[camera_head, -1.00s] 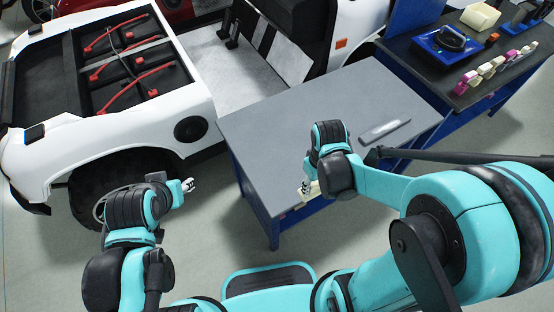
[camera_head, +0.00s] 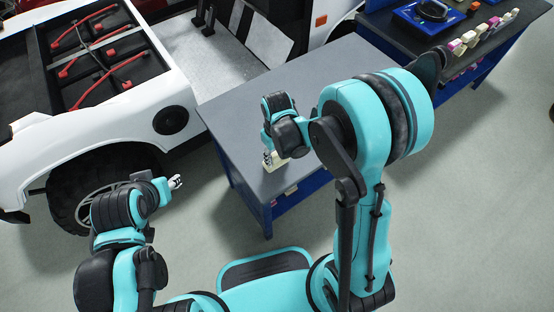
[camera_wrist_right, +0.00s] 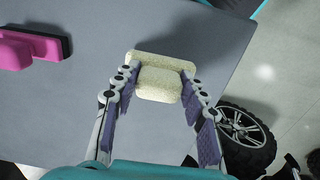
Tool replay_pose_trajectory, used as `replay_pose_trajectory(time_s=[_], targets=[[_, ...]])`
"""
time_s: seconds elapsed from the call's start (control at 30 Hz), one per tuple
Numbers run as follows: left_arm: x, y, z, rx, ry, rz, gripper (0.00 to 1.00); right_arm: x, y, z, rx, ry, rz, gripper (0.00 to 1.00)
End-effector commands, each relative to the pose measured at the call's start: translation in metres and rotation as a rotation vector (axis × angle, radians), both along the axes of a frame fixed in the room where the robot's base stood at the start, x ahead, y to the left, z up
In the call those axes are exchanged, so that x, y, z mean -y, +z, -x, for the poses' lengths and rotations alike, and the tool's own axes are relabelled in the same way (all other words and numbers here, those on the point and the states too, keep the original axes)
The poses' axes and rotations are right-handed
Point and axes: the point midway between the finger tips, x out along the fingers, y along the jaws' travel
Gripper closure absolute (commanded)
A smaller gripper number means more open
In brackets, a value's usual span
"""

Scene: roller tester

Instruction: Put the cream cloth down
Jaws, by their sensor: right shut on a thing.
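The cream cloth (camera_wrist_right: 160,85) looks like a small thick folded pad in the right wrist view. My right gripper (camera_wrist_right: 158,100) has a finger on each side of it and is shut on it. In the head view the cloth (camera_head: 272,163) shows just below my right gripper (camera_head: 269,156), over the left front part of the grey tabletop (camera_head: 300,85). I cannot tell whether it touches the top. My left gripper (camera_head: 176,182) is off the table to the left, near the white vehicle's wheel; its fingers are too small to read.
A pink and black object (camera_wrist_right: 35,48) lies on the table in the wrist view. The white vehicle (camera_head: 165,75) stands close along the table's left. A dark workbench (camera_head: 400,35) with a blue tray is at the back right. The tabletop's back part is clear.

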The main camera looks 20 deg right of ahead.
Motion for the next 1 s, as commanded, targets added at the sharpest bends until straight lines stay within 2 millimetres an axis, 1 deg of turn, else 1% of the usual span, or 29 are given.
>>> replay_pose_trajectory(time_s=[0.03,0.07,0.3,0.43,0.47,0.5,0.53,0.87,0.93,1.0], targets=[[0.0,-0.008,0.0,0.0,0.0,0.0,0.6,0.0,-0.011,0.0,0.0,0.0,0.0,0.85],[0.0,-0.009,0.0,0.0,0.0,0.0,0.6,0.0,-0.013,0.0,0.0,0.0,0.0,0.85],[0.0,-0.006,0.0,0.0,0.0,0.0,0.6,0.0,-0.012,0.0,0.0,0.0,0.0,0.85],[0.0,-0.011,0.0,0.0,0.0,0.0,0.6,0.0,-0.017,0.0,0.0,0.0,0.0,0.85],[0.0,-0.011,0.0,0.0,0.0,0.0,0.6,0.0,-0.017,0.0,0.0,0.0,0.0,0.55],[0.0,-0.01,0.0,0.0,0.0,0.0,0.6,0.0,-0.016,0.0,0.0,0.0,0.0,0.45],[0.0,-0.01,0.0,0.0,0.0,0.0,0.6,0.0,-0.016,0.0,0.0,0.0,0.0,0.37],[0.0,-0.008,0.0,0.0,0.0,0.0,0.6,0.0,-0.014,0.0,0.0,0.0,0.0,0.37],[0.0,-0.004,0.0,0.0,0.0,0.0,0.6,0.0,-0.009,0.0,0.0,0.0,0.0,0.37],[0.0,0.0,0.0,0.0,0.0,0.0,0.6,0.0,0.001,0.0,0.0,0.0,0.0,0.37]])
